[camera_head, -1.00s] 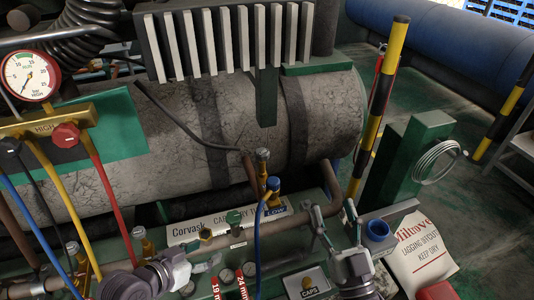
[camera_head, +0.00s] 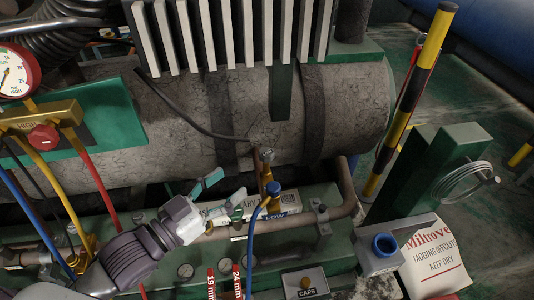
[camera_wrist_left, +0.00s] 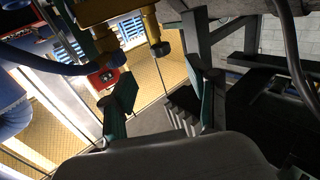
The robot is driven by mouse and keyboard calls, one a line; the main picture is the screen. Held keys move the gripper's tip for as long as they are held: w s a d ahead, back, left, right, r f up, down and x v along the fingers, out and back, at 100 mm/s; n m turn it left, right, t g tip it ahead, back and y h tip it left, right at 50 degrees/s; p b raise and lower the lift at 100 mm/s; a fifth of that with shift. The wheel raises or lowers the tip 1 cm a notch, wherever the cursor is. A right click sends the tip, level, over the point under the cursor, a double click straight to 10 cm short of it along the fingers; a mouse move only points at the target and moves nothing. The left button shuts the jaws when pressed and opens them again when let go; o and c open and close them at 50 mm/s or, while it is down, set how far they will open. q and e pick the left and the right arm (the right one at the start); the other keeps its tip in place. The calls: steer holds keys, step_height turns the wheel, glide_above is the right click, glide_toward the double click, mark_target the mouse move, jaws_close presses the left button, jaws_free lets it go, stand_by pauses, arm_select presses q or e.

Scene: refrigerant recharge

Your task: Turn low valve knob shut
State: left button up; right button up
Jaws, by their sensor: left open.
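My right gripper is out of view.
A gauge manifold with a red knob (camera_head: 43,137) and hoses stands at left. The large grey tank (camera_head: 180,120) lies behind. A green post (camera_head: 425,165), a blue-topped fitting (camera_head: 384,245) and a white sack (camera_head: 433,258) are at right. A CAPS tray (camera_head: 305,283) is in front.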

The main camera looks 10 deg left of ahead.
mark_target(261, 160)
arm_select(q)
steer(key=x, duration=1.1)
steer(key=shift+w, duration=0.25)
steer(key=shift+c, duration=0.4)
jaws_close()
